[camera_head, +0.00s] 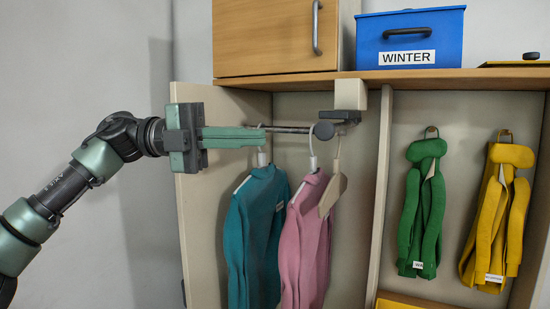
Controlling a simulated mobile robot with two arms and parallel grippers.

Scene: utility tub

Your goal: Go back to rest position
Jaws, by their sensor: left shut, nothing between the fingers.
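My left gripper (262,134) reaches in from the left, level with the hanging rail (290,129) of the open wardrobe. Its fingers are together with nothing between them. They are close to the white hook of the teal garment (256,235); I cannot tell whether they touch it. A pink garment (304,245) hangs to the right of the teal one, and an empty beige hanger (334,188) hangs beside it. My right gripper is not in view.
The wardrobe's left side panel (194,235) stands just below my gripper. A green garment (421,215) and a yellow garment (496,215) hang on hooks at the right. A blue WINTER box (409,35) and a wooden drawer unit (262,38) sit on top. The left side has free room.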

